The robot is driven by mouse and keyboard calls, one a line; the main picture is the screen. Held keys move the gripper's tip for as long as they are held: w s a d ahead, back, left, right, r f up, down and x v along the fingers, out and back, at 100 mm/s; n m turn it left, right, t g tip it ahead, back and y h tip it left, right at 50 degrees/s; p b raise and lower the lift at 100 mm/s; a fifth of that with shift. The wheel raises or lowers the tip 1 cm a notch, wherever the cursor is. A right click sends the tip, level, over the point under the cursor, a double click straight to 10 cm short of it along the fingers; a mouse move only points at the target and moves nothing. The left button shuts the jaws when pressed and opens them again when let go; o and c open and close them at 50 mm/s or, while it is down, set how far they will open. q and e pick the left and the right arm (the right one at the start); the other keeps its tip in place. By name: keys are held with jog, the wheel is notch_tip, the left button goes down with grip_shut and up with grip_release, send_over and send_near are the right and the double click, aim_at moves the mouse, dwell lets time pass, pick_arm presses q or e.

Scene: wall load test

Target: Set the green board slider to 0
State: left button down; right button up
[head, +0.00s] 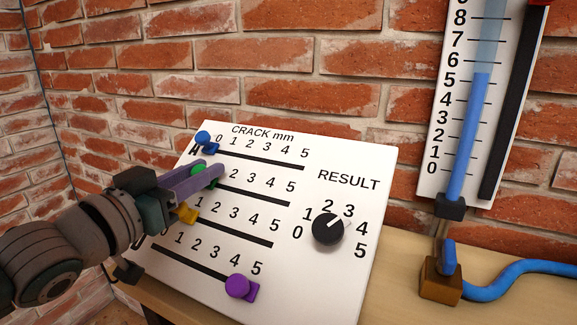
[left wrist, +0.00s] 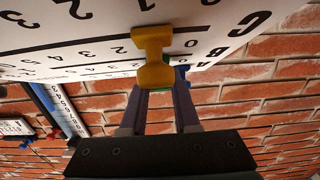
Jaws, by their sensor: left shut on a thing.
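The white board (head: 340,160) stands tilted on the table with several horizontal slots and number scales. My left gripper (head: 213,172) is shut on the green slider (head: 198,169) at the left part of the second slot. The fingers hide the 0 and 1 of that scale, so its exact value cannot be read. In the left wrist view, a bit of green (left wrist: 166,92) shows between the fingers, partly behind the yellow slider (left wrist: 153,58). My right gripper is not in view.
The blue slider (head: 205,138) is near 0, just above my gripper. The yellow slider (head: 187,213) is close below it. The purple slider (head: 240,287) is near 5. A black result dial (head: 328,229), a blue gauge (head: 468,130) and a hose (head: 520,273) are to the right.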

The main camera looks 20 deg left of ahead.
aim_at(206, 155)
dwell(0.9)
pick_arm(q)
jog(key=a, duration=0.3)
jog(key=shift+w+a, duration=0.1)
jog(key=shift+a, duration=0.25)
jog(key=shift+d+f, duration=0.1)
jog(key=c, duration=1.1)
grip_release()
jog(key=o, duration=0.4)
jog(key=shift+o, duration=0.2)
jog(key=shift+s, duration=0.2)
jog(key=s+a+p, duration=0.1)
jog(key=s, duration=0.8)
jog(key=shift+s, duration=0.25)
